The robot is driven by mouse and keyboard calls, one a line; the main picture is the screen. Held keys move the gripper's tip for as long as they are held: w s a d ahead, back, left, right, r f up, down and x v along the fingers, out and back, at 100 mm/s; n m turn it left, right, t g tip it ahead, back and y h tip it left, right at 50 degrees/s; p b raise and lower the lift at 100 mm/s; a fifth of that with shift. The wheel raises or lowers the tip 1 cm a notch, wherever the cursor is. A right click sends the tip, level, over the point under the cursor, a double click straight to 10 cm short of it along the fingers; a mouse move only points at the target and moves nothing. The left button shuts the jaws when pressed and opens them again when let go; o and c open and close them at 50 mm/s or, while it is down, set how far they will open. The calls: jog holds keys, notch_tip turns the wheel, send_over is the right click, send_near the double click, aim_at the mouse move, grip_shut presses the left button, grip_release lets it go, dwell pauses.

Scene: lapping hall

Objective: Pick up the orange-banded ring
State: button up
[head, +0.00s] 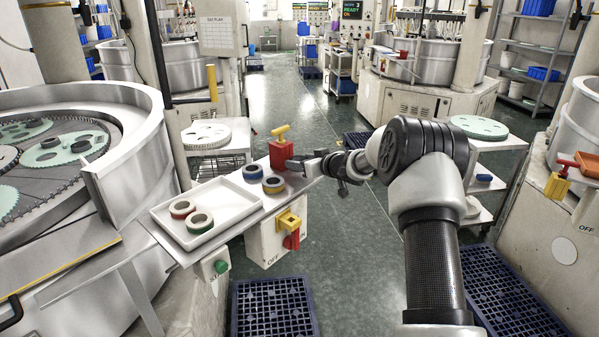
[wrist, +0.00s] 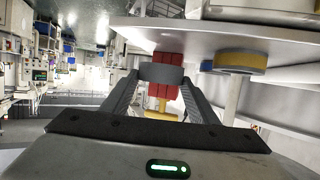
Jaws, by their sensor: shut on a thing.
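My gripper (head: 291,164) is at the right end of the narrow shelf, beside a red block. In the wrist view its fingers (wrist: 160,80) are shut on a dark grey ring-like piece (wrist: 160,72). No coloured band shows on that piece, so I cannot tell whether it is the orange-banded ring. A yellow-banded ring (head: 273,185) stands on the shelf near the gripper and shows in the wrist view (wrist: 240,62). A blue-banded ring (head: 253,171) is beside it. A red-banded ring (head: 182,208) and a green-banded ring (head: 200,222) lie in the white tray (head: 232,206).
The red block (head: 282,154) with a yellow handle stands close behind the gripper. The shelf (head: 180,250) adjoins a large lapping machine (head: 120,110) on the left. A yellow and red switch (head: 290,226) hangs below. Blue crates (head: 272,308) lie on the floor. The aisle behind is open.

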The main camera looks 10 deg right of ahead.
jog(key=shift+f, duration=1.35)
jog(key=shift+f, duration=0.15)
jog(key=o, duration=1.2)
jog(key=shift+c, duration=0.2)
